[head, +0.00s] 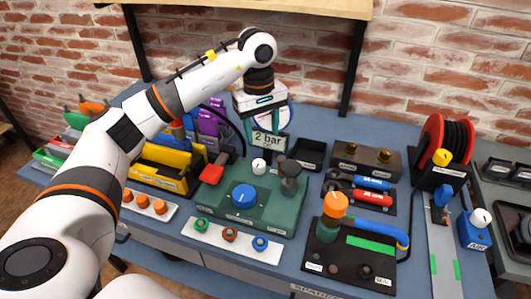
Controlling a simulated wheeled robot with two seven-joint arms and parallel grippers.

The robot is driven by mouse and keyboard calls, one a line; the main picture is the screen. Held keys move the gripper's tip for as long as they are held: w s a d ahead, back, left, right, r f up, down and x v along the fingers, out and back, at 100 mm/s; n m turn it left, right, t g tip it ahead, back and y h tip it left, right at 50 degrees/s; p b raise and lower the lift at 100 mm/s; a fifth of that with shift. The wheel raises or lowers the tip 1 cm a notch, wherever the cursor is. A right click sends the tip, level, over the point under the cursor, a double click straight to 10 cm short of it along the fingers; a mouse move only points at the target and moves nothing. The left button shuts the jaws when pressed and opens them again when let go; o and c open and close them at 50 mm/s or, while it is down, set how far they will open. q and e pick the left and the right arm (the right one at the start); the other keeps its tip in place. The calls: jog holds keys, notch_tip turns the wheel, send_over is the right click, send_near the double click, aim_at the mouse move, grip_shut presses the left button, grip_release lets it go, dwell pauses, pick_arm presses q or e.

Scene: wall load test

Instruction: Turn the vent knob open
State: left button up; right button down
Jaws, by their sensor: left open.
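A green panel (281,211) on the blue bench carries a large blue knob (244,195), a small white knob (259,166), a black knob (290,171) and a red-handled lever (213,171). Its labels are too small to read, so I cannot tell which knob is the vent knob. My left gripper (268,148) points down above the rear of this panel, in front of a round gauge (291,115) and by a "2 bar" sign (268,139). It is open and appears to hold nothing. The gripper partly hides the gauge. My right gripper is out of view.
A white strip with small coloured knobs (231,235) lies in front of the panel. A black block with an orange knob (335,205) stands to the right, before red and blue cylinders (372,198). Yellow bins (165,170) are left; a red hose reel (444,146) is far right.

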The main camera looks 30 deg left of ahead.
pick_arm(q)
jog(key=a, duration=0.1)
send_over(259, 163)
jog(key=shift+y, duration=0.3)
jog(key=f, duration=0.4)
jog(key=shift+s+f+p, duration=0.2)
jog(key=shift+p, duration=0.15)
jog(key=f, duration=0.6)
jog(key=shift+w+p, duration=0.25)
jog(key=shift+p, duration=0.15)
jog(key=shift+f, duration=0.55)
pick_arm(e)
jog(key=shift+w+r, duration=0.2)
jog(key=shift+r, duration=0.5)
pick_arm(q)
jog(key=c, duration=1)
